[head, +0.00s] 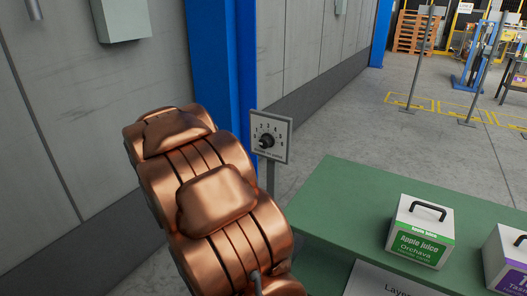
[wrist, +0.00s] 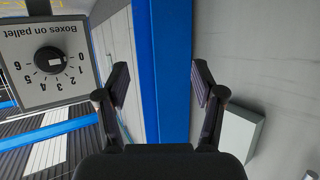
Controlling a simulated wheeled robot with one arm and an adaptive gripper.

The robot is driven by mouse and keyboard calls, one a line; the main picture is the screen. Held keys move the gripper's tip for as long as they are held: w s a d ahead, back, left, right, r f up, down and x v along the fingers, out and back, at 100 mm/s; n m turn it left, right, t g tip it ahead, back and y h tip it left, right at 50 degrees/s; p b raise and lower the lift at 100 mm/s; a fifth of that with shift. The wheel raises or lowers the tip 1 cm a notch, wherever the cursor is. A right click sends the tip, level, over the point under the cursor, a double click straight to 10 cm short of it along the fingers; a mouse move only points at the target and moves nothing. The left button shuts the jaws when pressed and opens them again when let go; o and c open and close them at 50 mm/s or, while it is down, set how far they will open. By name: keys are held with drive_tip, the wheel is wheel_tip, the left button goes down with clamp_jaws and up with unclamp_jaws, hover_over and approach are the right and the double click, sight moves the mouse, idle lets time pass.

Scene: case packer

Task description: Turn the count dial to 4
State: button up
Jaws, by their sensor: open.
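The count dial (head: 266,141) is a round black knob on a pale square plate (head: 285,125) with numbers around it. The plate stands on a grey post beside a blue column. In the wrist view the dial (wrist: 49,60) shows at the upper left, upside down, with "Boxes on pallet" on its plate. I cannot surely read which number the knob points to. My gripper (wrist: 160,88) is open and empty, its fingers wide apart. In the wrist view the dial lies left of both fingers, apart from them. In the head view my copper arm hides the gripper.
A green table (head: 345,195) stands at the right, bearing an apple juice carton (head: 420,232) and a purple-labelled carton (head: 508,260). The blue column (head: 228,70) and grey wall (head: 100,80) are behind my arm. Open floor lies beyond the table.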

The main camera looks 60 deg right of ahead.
drive_tip(key=s+d+f+m+g+h+b, duration=0.1)
drive_tip(key=s+d+f+m+g+h, duration=0.15)
drive_tip(key=s+d+h, duration=0.4)
drive_tip(key=m+g+b, duration=0.1)
drive_tip(key=m+g, duration=0.1)
drive_tip(key=g, duration=0.2)
approach(263, 144)
drive_tip(key=d, duration=0.3)
drive_tip(key=shift+w+d, duration=0.2)
drive_tip(key=shift+d, duration=1.65)
drive_tip(key=shift+w+d, duration=0.2)
drive_tip(key=shift+d, duration=1.65)
drive_tip(key=c, duration=1.1)
